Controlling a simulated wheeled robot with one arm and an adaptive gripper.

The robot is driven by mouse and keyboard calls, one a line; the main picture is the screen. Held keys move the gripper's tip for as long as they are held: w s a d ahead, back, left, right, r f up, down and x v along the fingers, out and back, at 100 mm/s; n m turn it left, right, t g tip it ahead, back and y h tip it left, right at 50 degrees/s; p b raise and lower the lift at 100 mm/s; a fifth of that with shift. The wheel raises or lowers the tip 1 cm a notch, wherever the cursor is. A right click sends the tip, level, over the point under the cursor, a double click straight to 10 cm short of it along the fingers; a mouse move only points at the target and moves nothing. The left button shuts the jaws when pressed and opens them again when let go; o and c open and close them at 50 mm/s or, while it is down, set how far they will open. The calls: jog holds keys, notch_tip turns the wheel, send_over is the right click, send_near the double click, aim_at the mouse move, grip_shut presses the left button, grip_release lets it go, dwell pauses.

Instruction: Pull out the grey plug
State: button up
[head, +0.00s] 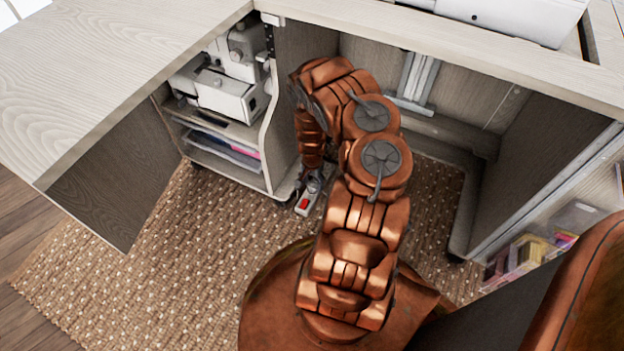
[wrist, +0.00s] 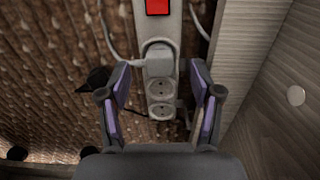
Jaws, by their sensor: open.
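The grey plug (wrist: 158,60) sits in the top socket of a power strip (wrist: 161,95) in the wrist view, with its cord leading off to the upper left. Two empty sockets show below it on the strip. My gripper (wrist: 160,72) is open, its purple-padded fingers on either side of the strip around the plug, with gaps on both sides. In the head view the power strip (head: 306,203) with its red switch lies on the rug at the foot of the cabinet. My arm hides the plug there.
A red switch (wrist: 157,6) is at the strip's upper end. A wooden panel (wrist: 238,60) stands close on the right. Another cord (wrist: 200,24) runs beside the strip. A shelf unit with a sewing machine (head: 222,95) stands left of my arm. The rug (head: 190,250) is open at front left.

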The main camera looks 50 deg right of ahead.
aim_at(313, 186)
jog(key=shift+d+f+b, duration=0.1)
jog(key=shift+f+b, duration=0.75)
jog(key=shift+f, duration=0.7)
jog(key=shift+c, duration=0.3)
jog(key=c, duration=1)
jog(key=o, duration=1.1)
jog(key=shift+c, duration=0.2)
jog(key=shift+r+p, duration=2.8)
jog(key=shift+r, duration=1.15)
